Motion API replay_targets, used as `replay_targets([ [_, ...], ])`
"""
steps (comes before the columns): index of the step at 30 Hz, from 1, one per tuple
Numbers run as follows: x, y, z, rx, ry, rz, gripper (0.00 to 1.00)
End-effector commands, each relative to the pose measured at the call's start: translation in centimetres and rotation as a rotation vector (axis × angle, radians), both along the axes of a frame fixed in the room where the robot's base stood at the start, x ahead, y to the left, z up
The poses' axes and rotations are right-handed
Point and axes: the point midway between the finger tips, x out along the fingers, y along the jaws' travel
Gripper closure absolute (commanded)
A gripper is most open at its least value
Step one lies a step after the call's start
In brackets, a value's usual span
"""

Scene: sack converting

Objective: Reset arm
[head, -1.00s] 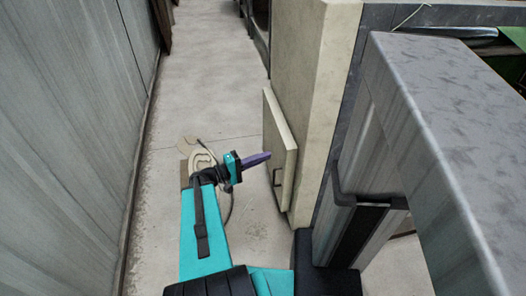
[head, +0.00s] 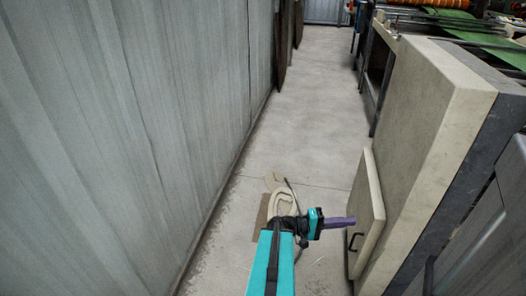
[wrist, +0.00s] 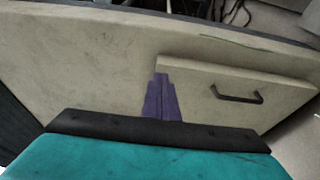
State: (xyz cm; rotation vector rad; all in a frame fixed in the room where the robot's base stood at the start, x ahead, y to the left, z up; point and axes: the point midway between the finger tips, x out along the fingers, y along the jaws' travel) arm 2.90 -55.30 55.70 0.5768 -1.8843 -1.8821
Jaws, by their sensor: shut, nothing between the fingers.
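My gripper (head: 340,223) has purple fingers and is at the end of my teal arm, low in the head view. It is shut and empty. Its fingers point right, toward a cream cabinet door (head: 367,215) with a dark handle (head: 355,242). In the wrist view the purple fingers (wrist: 161,98) are together, and the door (wrist: 235,95) is beyond them to the right. I cannot tell how far the fingertips are from the door.
A cream machine cabinet (head: 440,110) stands on the right. A grey corrugated wall (head: 130,130) runs along the left. A pale coiled object (head: 286,203) lies on the floor behind my wrist. The concrete aisle (head: 315,110) ahead is clear.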

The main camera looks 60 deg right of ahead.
Motion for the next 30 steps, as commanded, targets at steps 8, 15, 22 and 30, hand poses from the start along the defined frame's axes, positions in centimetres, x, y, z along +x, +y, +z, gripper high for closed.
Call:
replay_targets([
  [8,2.0,0.0,0.6,0.001,0.001,0.036,1.0],
  [15,7.5,0.6,1.5,0.015,0.008,0.14,1.0],
  [22,13.4,2.2,1.9,0.036,0.016,0.253,1.0],
  [30,19.3,5.3,1.1,0.089,-0.008,0.359,1.0],
])
